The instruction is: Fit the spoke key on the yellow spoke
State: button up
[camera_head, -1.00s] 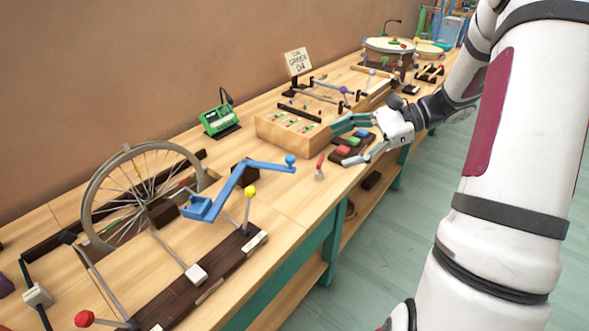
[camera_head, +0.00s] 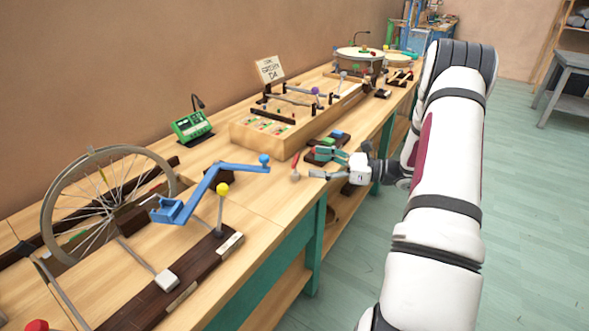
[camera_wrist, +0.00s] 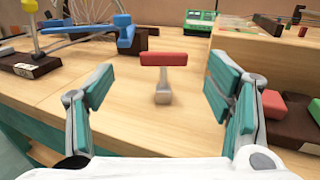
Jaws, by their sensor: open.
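The spoked wheel (camera_head: 50,205) stands at the left of the bench.
A blue crank (camera_head: 205,187) and a lever with a yellow ball (camera_head: 222,189) stand between wheel and key. A wooden box (camera_head: 240,137) and a dark block with coloured pads (camera_head: 312,155) lie beyond the key. A green device (camera_head: 190,126) stands at the back.

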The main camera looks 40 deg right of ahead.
aim_at(297, 160)
jog(key=shift+d+b+x, duration=0.2)
jog(key=shift+b+x, duration=0.3)
jog(key=shift+x, duration=3)
jog(key=shift+w+f, duration=0.1)
jog(key=shift+f, duration=0.05)
jog(key=c, duration=1.3)
